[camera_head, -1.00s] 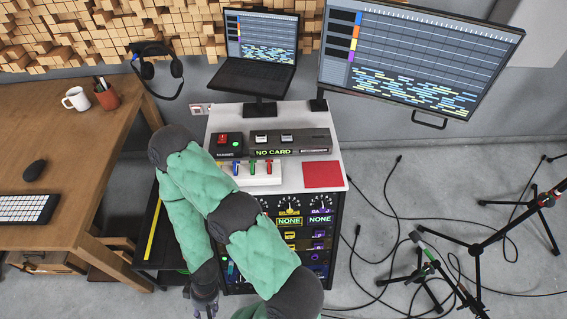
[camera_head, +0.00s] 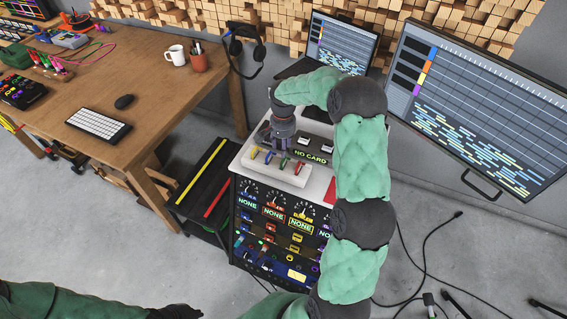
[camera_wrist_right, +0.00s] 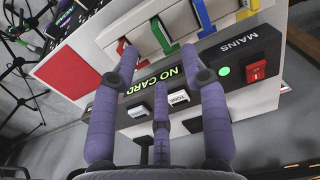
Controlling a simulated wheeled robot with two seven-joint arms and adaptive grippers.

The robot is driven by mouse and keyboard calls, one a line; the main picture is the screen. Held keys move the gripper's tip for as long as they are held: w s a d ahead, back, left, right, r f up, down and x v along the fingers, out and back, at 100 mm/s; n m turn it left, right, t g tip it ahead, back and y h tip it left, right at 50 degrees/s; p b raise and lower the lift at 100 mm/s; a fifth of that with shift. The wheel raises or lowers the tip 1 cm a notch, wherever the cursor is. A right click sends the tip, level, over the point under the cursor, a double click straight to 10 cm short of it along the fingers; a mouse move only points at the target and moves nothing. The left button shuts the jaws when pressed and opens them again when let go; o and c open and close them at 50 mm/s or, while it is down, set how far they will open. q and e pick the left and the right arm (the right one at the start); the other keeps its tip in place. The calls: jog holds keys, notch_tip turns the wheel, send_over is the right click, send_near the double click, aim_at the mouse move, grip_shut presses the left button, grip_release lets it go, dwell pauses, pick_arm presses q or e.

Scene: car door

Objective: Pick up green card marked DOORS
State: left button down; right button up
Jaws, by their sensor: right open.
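No green card with a readable DOORS marking shows. A white block on the console holds upright coloured pieces, among them a green piece (camera_head: 284,162), which also shows in the right wrist view (camera_wrist_right: 162,36). I cannot tell whether it is a card. My right gripper (camera_head: 283,142) is over the console, just behind the block. In the right wrist view its purple fingers (camera_wrist_right: 163,85) are spread and empty, above the NO CARD unit (camera_wrist_right: 182,85). My left arm's dark end (camera_head: 175,312) is at the bottom edge; its fingers are not clear.
A red panel (camera_wrist_right: 68,76) lies on the console top beside the block. The MAINS switch box (camera_wrist_right: 242,60) is at the other side. A desk (camera_head: 150,110) stands left, with a keyboard and mug.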

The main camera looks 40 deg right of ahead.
aim_at(284, 160)
jog(key=shift+m, duration=0.3)
jog(key=f, duration=0.2)
jog(key=d+f+b, duration=0.1)
jog(key=f, duration=0.1)
jog(key=shift+s+d+f+b, duration=0.1)
jog(key=shift+d+b, duration=0.05)
jog(key=shift+b, duration=0.15)
jog(key=f+b, duration=0.2)
jog(key=f, duration=0.3)
jog(key=shift+a+f, duration=0.1)
jog(key=shift+a, duration=0.1)
grip_shut()
